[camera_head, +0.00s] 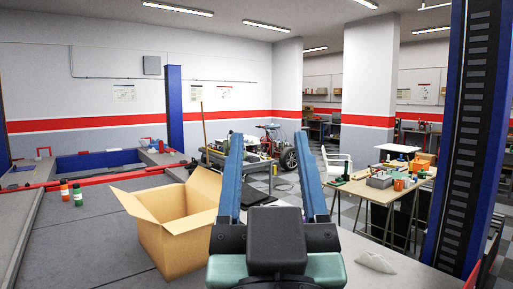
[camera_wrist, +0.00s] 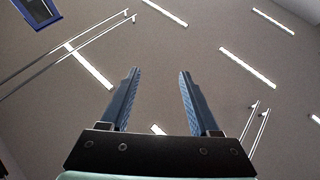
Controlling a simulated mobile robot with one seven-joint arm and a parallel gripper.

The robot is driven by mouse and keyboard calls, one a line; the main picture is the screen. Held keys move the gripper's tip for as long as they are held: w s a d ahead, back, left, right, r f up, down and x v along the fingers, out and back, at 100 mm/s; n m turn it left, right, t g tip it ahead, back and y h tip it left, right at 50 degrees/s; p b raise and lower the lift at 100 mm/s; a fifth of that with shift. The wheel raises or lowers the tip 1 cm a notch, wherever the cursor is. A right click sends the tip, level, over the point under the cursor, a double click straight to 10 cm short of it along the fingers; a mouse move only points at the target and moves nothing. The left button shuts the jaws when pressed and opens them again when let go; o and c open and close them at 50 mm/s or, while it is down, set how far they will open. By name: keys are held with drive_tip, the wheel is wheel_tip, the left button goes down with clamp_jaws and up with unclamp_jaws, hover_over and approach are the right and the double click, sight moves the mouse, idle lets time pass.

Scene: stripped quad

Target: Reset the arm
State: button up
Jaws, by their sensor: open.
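My gripper (camera_head: 272,165) is in the lower middle of the head view. Its two long blue fingers are spread apart, with nothing between them. The dark mount and the green part of my arm show below the fingers. In the wrist view my gripper (camera_wrist: 156,75) points at the ceiling (camera_wrist: 160,40), and both fingers are open and empty. No object is in contact with the fingers in either view.
An open cardboard box (camera_head: 178,240) stands left of my gripper. Two small bottles (camera_head: 71,193) stand at the left. A cluttered table (camera_head: 375,192) and a blue post (camera_head: 470,130) are at the right.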

drive_tip(key=s+a+r+t, duration=0.1)
drive_tip(key=s+r+t, duration=0.2)
drive_tip(key=s+r, duration=0.2)
drive_tip(key=shift+s+a+r, duration=0.15)
drive_tip(key=shift+r, duration=0.6)
